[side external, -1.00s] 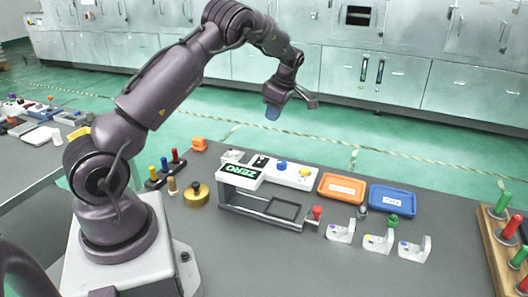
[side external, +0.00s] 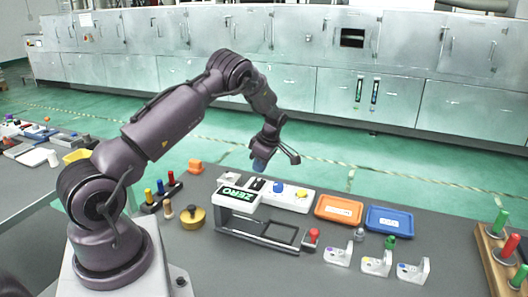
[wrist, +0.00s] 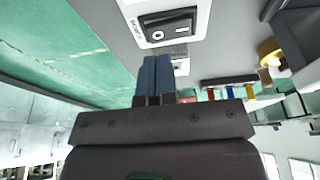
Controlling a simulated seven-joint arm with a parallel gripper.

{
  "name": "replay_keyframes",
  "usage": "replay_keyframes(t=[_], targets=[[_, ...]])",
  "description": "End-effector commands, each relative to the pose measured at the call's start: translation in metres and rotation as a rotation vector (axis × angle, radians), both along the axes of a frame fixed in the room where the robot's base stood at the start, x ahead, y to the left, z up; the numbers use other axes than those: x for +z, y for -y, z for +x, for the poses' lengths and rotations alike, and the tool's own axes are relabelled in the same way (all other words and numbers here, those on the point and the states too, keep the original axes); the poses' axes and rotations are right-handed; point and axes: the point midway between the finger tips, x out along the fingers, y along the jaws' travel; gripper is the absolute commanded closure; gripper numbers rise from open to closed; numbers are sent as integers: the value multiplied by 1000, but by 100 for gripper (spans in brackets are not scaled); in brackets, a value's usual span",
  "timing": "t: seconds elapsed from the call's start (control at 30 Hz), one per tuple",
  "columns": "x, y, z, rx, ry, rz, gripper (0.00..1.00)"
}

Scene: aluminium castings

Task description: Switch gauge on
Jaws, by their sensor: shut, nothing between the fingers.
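The gauge is a grey frame (side external: 262,240) with a green-lit display reading ZERO (side external: 237,195) and a white control box (side external: 298,204) behind it.
An orange tray (side external: 339,209) and a blue tray (side external: 389,220) stand right of the gauge. Several white brackets (side external: 337,256) lie in front of them. A brass weight (side external: 192,219) and a rack of coloured pins (side external: 160,197) stand left. A wooden peg board (side external: 492,262) is far right.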

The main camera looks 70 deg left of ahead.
Motion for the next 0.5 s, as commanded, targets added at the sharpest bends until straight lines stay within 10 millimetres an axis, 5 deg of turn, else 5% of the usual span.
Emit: replay_keyframes(t=[0.5], targets=[[1, 11, -8, -2, 2, 0, 100]])
